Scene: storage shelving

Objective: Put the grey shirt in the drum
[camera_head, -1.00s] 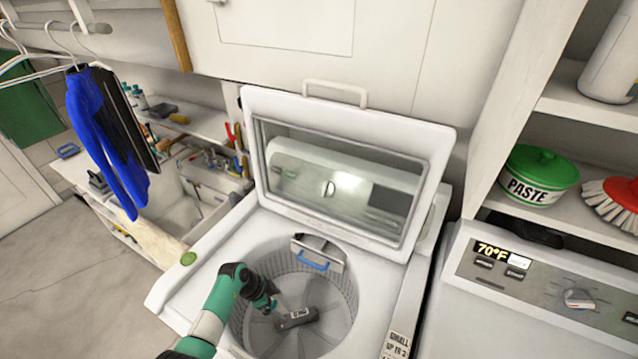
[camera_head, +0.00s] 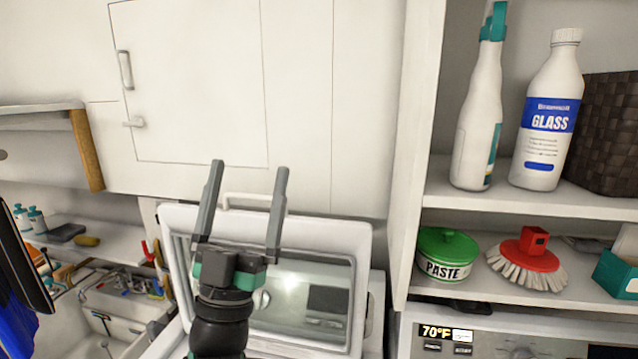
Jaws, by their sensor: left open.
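My left gripper (camera_head: 245,205) is open and empty, raised in front of the washer's open lid. Its two grey fingers point up, apart from each other. The washer lid (camera_head: 362,270) stands upright with its window facing me. The drum is out of view below. My right gripper is not in view.
A shelf at right holds a spray bottle (camera_head: 478,120), a GLASS bottle (camera_head: 548,115), a dark woven basket (camera_head: 608,130), a green PASTE pot (camera_head: 447,255) and a red brush (camera_head: 528,262). A white cabinet (camera_head: 200,80) stands behind the lid. A cluttered sink (camera_head: 110,315) is at left.

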